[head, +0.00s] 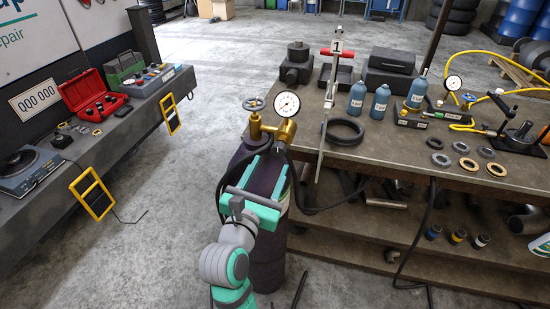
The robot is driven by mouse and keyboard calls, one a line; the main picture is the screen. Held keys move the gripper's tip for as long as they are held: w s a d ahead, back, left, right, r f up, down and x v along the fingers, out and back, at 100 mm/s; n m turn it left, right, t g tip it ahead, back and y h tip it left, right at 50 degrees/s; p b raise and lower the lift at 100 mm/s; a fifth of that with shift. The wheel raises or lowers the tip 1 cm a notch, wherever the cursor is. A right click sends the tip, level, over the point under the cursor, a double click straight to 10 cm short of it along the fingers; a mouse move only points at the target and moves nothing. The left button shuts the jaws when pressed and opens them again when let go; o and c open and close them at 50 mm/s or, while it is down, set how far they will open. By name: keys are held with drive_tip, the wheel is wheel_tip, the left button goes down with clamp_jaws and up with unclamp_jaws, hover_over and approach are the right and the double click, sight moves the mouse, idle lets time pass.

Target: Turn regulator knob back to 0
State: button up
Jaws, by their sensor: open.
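A tall dark gas cylinder (266,252) stands in front of the workbench. A brass regulator (286,130) sits on its top, with a round white pressure gauge (287,104) facing me. A small round handwheel (254,103) sits at the upper left of the brass fitting. I cannot clearly make out which part is the regulator knob, or read its setting. My teal gripper (272,162) is open, just below and in front of the brass fitting, with the cylinder behind it. It holds nothing that I can see. Contact with the regulator cannot be told.
The workbench (390,158) at right carries blue bottles (380,101), a black ring (344,131) and a red-handled tool (338,50). A black hose (222,197) loops beside the cylinder. The left bench holds a red case (92,98). The floor between is open.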

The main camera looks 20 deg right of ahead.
drive_tip(key=v, duration=0.3)
drive_tip(key=shift+s+a, duration=0.15)
drive_tip(key=shift+a, duration=0.05)
drive_tip(key=shift+d, duration=0.1)
drive_tip(key=s+a+f+m+t+y, duration=0.1)
drive_tip(key=s+a+f+m+y, duration=0.4)
drive_tip(key=f, duration=0.5)
drive_tip(key=s+a+f+m+y, duration=0.3)
drive_tip(key=s+a+f+m, duration=0.35)
drive_tip(key=f, duration=0.45)
drive_tip(key=s+a+f+m+y, duration=0.1)
drive_tip(key=s+f+m+y, duration=0.1)
drive_tip(key=s+m, duration=1.3)
drive_tip(key=s+f, duration=0.1)
drive_tip(key=s, duration=0.7)
drive_tip(key=shift+f+m+y, duration=0.25)
drive_tip(key=shift+m+y, duration=0.05)
drive_tip(key=shift+m, duration=0.05)
